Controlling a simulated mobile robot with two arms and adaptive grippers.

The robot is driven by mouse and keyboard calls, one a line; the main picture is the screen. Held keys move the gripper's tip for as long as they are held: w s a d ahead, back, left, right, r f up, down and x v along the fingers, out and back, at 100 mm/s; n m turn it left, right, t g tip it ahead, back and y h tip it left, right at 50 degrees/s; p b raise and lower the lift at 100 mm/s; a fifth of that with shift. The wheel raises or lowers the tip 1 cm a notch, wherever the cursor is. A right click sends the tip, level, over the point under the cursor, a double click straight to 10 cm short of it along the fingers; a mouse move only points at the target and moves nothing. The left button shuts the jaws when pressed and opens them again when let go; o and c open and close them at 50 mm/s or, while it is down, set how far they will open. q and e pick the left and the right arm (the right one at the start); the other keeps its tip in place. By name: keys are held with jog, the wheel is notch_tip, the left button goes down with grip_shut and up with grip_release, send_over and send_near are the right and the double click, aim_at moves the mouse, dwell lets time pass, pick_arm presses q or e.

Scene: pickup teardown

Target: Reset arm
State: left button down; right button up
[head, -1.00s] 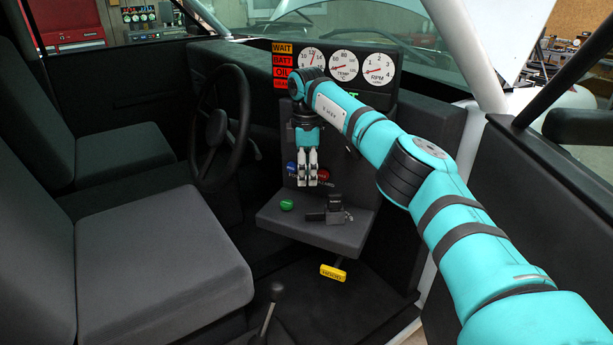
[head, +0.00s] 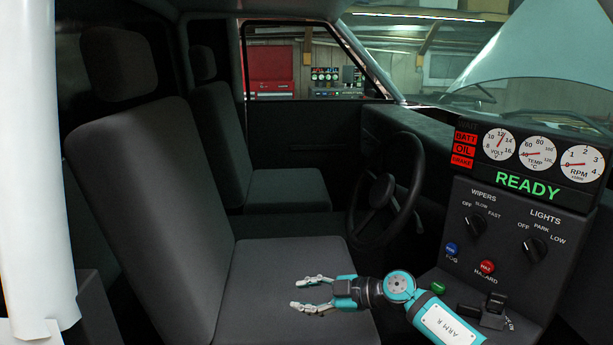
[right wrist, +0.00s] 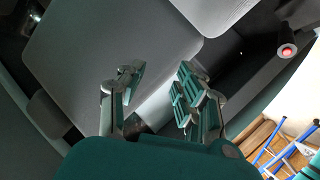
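My right gripper (head: 312,295) is over the near seat cushion (head: 285,262) in the head view, its fingers pointing left. The fingers are spread apart with nothing between them. In the right wrist view the same gripper (right wrist: 155,90) is open and empty above grey upholstery. My right arm (head: 440,318) comes in from the lower right, labelled ARM R. My left gripper is in neither view.
The control panel (head: 505,250) stands at the right with wiper and light knobs, a blue FOG button (head: 451,249) and a red HAZARD button (head: 487,267). A green button (head: 438,287) is beside my arm. The steering wheel (head: 385,190) is beyond the seat. The display reads READY.

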jog(key=s+r+m+t, duration=0.4)
jog(key=m+t, duration=0.4)
jog(key=t, duration=0.2)
jog(key=s+d+f+m+h, duration=0.5)
jog(key=d+f+m+h, duration=0.1)
jog(key=d, duration=0.2)
jog(key=s+d+f+m+h, duration=0.4)
jog(key=d+f+m+h, duration=0.1)
jog(key=d+h, duration=0.15)
jog(key=s+d+f+g, duration=0.2)
jog(key=s+f+g, duration=0.15)
jog(key=s, duration=0.55)
jog(key=s+d+f+g, duration=0.2)
jog(key=s+f+g, duration=0.15)
jog(key=s, duration=0.65)
jog(key=s+d+f+g, duration=0.2)
jog(key=s+f+g, duration=0.15)
jog(key=s, duration=0.55)
notch_tip(320, 180, down, 29)
jog(key=s+g, duration=0.2)
jog(key=s+d+f+g+b, duration=0.1)
jog(key=s+d+f, duration=0.2)
jog(key=s+f, duration=1.1)
jog(key=shift+s+f+n, duration=0.3)
jog(key=shift+s+f, duration=0.05)
jog(key=shift+s, duration=0.65)
